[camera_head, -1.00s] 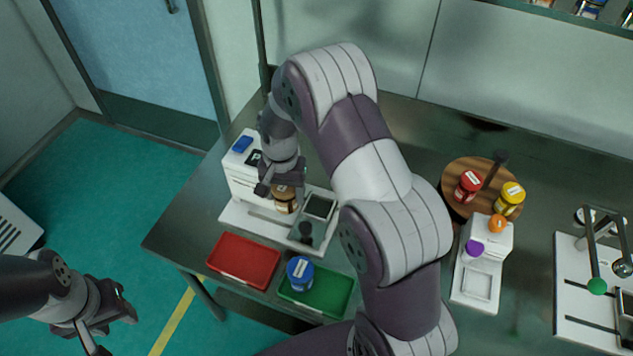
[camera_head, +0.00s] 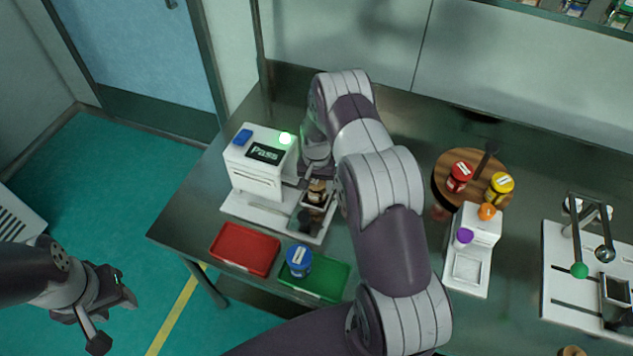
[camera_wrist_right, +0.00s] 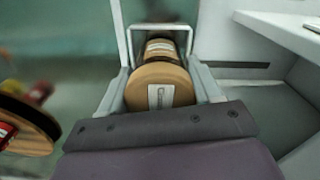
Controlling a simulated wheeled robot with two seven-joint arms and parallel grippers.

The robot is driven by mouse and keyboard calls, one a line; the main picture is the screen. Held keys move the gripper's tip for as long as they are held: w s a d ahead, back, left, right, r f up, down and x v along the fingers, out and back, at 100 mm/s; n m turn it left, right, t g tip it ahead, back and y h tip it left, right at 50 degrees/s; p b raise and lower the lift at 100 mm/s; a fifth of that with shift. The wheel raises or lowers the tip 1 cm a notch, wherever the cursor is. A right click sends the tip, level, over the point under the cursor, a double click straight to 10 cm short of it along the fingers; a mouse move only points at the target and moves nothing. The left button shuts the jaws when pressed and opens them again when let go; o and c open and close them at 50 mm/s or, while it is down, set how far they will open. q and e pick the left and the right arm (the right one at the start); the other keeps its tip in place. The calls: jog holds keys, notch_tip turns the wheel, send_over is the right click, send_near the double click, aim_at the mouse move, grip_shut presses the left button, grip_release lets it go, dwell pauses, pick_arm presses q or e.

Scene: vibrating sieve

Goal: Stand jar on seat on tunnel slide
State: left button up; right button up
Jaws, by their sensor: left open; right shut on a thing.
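The jar (camera_head: 317,188), brown with a tan lid, is in my right gripper (camera_head: 318,178), over the right end of the white slide (camera_head: 262,208) of the tunnel machine (camera_head: 258,172). The right wrist view shows its round labelled lid (camera_wrist_right: 160,86) between the two fingers. The seat under the jar is mostly hidden by jar and gripper, so I cannot tell if the jar touches it. The machine's screen reads "Pass" and a green lamp (camera_head: 286,138) is lit. My left gripper (camera_head: 115,318) is open and empty, away from the table at lower left.
A red tray (camera_head: 245,250) and a green tray (camera_head: 330,282) lie in front, with a blue-lidded jar (camera_head: 299,260) at the green one. A round wooden stand (camera_head: 450,165) with red and yellow jars, a small white device (camera_head: 467,270) and a white rig (camera_head: 570,290) stand right.

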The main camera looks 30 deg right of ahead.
jog(key=o, duration=0.7)
jog(key=shift+f, duration=0.1)
jog(key=o, duration=0.4)
